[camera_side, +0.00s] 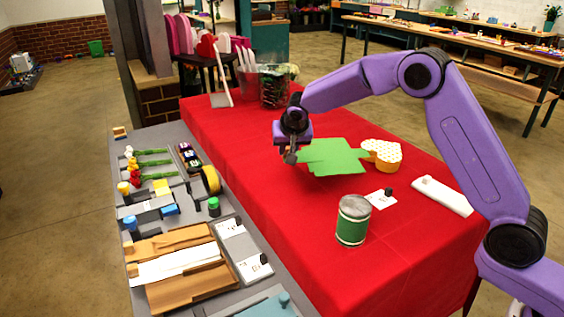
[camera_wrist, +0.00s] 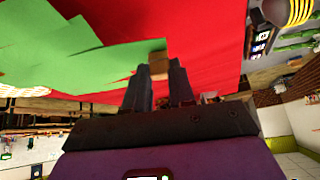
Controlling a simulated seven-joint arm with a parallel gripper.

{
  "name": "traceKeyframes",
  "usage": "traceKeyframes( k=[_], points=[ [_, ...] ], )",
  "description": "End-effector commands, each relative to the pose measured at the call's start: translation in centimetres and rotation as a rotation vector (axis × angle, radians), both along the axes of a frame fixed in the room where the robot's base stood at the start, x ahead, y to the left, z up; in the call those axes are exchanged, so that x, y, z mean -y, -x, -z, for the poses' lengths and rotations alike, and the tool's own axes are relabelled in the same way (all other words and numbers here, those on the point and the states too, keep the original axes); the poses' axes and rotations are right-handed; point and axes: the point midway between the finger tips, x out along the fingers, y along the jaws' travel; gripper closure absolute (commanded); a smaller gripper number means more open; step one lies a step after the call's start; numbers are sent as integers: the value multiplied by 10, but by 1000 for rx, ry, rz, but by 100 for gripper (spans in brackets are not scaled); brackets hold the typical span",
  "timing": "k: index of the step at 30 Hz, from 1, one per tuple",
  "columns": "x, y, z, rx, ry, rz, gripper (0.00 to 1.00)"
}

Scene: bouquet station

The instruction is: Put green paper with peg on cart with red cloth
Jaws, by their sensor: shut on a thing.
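The green paper (camera_side: 333,157) is a flat sheet with cut-out edges, over the red cloth (camera_side: 316,207) in the side view. My gripper (camera_side: 291,157) is at its left end. In the wrist view my gripper (camera_wrist: 159,72) is shut on a small tan wooden peg (camera_wrist: 160,63) at the paper's edge. The green paper (camera_wrist: 75,55) spreads out to the left there, and the red cloth (camera_wrist: 200,30) fills the view behind it. I cannot tell whether the paper touches the cloth.
A grey bench (camera_side: 150,140) on the left holds flowers and tools.

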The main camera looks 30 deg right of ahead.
Motion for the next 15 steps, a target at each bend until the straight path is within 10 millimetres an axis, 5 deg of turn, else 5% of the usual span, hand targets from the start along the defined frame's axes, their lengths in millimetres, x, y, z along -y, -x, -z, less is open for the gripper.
traceKeyframes(
  k=[15],
  points=[
    [-4,-25,39,-2,2,-1,100]
  ],
)
